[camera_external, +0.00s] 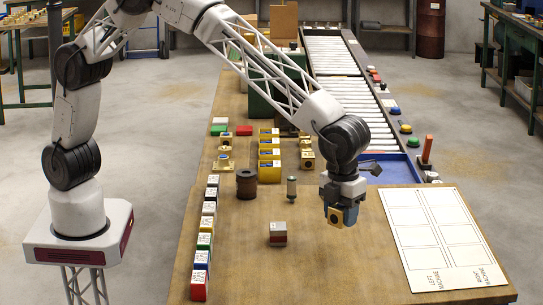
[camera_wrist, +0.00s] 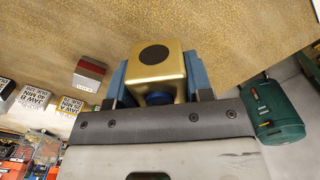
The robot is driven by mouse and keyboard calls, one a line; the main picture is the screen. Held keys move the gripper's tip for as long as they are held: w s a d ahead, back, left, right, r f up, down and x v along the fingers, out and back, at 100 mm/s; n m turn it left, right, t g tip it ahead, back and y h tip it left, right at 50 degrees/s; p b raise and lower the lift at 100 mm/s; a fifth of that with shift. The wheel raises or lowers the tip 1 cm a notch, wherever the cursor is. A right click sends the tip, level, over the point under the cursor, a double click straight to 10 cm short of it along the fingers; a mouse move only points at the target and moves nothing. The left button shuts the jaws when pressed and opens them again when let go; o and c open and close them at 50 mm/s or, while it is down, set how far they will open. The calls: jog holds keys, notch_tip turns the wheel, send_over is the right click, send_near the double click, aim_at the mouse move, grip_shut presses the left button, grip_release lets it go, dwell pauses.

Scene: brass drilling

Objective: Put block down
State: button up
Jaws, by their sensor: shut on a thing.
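My gripper (camera_external: 341,209) is shut on a brass block (camera_external: 336,216) and holds it above the right part of the wooden table (camera_external: 330,270), left of the white board. In the wrist view the brass block (camera_wrist: 158,70) sits between the two blue fingers of my gripper (camera_wrist: 157,82). A dark round spot shows on its upper face and a blue round patch on its near side. How far the block is above the table is hard to tell.
A white board with drawn boxes (camera_external: 440,235) lies at the right. A grey-and-red block (camera_external: 278,234) stands left of my gripper. Labelled blocks (camera_external: 200,271) line the left edge. A dark spool (camera_external: 246,184) and small cylinder (camera_external: 292,190) stand further back. The front middle is clear.

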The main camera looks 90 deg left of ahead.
aim_at(342, 206)
jog(key=shift+f, duration=1.3)
jog(key=shift+f, duration=0.1)
jog(key=shift+f, duration=2.4)
jog(key=shift+f, duration=0.15)
jog(key=o, duration=1.3)
jog(key=shift+f, duration=0.1)
notch_tip(342, 206, up, 12)
jog(key=shift+r, duration=0.2)
